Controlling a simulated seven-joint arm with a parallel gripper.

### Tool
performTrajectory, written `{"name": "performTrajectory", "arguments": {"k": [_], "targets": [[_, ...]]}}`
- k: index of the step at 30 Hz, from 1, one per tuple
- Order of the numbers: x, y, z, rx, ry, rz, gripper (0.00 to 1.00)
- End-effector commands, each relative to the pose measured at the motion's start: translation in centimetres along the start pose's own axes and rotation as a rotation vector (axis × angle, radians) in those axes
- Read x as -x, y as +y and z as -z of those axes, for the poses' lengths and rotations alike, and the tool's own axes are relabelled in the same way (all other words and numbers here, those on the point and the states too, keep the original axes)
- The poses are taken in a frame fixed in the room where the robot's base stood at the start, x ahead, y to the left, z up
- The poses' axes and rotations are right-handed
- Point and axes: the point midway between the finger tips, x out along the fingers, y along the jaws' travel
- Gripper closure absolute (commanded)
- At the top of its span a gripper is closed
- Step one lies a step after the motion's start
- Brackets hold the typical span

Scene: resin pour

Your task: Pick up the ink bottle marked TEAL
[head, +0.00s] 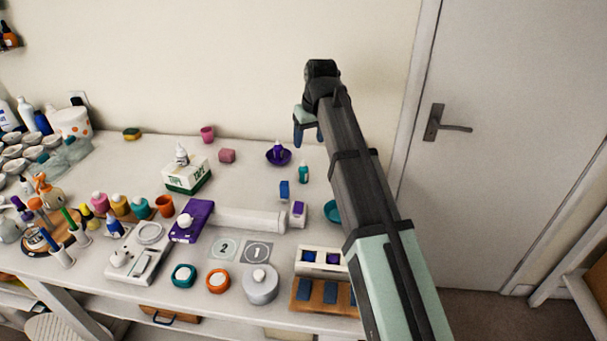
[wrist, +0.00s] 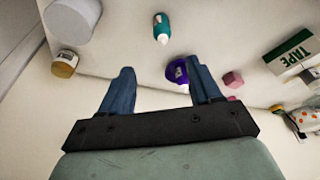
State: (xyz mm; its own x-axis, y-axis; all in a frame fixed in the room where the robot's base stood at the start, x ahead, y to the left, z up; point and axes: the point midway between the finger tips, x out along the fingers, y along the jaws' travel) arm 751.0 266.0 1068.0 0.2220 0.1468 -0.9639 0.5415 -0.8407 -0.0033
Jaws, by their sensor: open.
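A small teal bottle (head: 303,173) stands on the right part of the table, apart from its neighbours. In the wrist view the teal bottle (wrist: 161,29) is at the top middle with a pale tip; no lettering on it is readable. My gripper (head: 308,135) is open and empty, above the table's back right area near the wall. In the wrist view my gripper (wrist: 162,82) shows two blue fingers apart, with the teal bottle beyond the gap between them. Nothing touches the fingers.
A blue bottle (head: 284,191) and a white-purple one (head: 298,213) stand nearer. A teal bowl (head: 331,211) is partly behind my arm. In the wrist view an amber jar (wrist: 65,64) stands left.

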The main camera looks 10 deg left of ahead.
Motion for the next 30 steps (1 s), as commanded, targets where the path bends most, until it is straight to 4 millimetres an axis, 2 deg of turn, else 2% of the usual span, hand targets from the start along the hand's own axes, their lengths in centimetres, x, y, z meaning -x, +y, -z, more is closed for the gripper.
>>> {"name": "performTrajectory", "arguments": {"k": [5,12,18,30], "targets": [[-1.4,0.0,0.0,0.021,0.000,0.001,0.37],[-5.3,-0.1,-0.1,0.019,-0.001,0.002,0.37],[-7.7,-0.1,0.0,0.018,0.001,0.001,0.37],[-9.7,-0.3,-0.3,0.018,0.000,0.002,0.37]]}}
